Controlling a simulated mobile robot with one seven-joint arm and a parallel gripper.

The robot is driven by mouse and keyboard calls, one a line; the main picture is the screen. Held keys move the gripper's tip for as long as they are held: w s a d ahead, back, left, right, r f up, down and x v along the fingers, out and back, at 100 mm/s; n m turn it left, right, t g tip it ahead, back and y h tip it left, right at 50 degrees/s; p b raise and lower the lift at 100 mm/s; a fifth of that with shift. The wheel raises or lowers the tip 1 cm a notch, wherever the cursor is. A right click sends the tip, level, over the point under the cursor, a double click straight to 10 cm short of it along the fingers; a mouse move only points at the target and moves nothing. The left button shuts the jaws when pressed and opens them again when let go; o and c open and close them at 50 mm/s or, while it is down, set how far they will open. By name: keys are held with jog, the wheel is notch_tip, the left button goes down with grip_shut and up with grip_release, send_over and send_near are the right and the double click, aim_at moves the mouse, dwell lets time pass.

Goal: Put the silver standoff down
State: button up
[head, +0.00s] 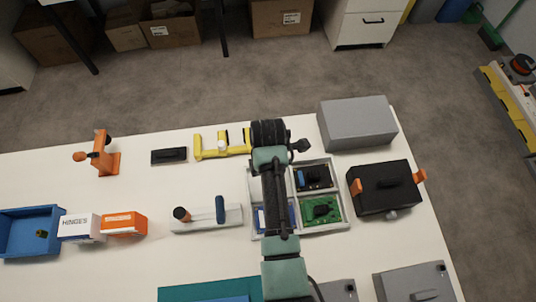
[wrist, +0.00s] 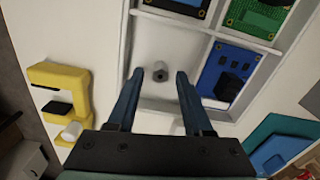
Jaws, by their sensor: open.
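The silver standoff (wrist: 160,72) is a small grey cylinder in the wrist view. It appears to rest on the floor of an otherwise bare compartment of the pale tray (wrist: 215,33). My gripper (wrist: 160,76) is open, its two blue fingers on either side of the standoff with visible gaps. In the head view my arm covers the left part of the tray (head: 346,208), and the standoff is hidden there.
Neighbouring compartments hold a blue board (wrist: 228,75) and a green board (head: 320,211). A yellow fixture (head: 208,147) stands left of my gripper. A grey box (head: 357,123) and black case (head: 383,187) stand right. Free table lies around the orange stand (head: 104,160).

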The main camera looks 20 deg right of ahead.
notch_tip(320, 180, up, 12)
jog(key=p, duration=0.1)
jog(key=shift+r, duration=0.2)
dwell(0.3)
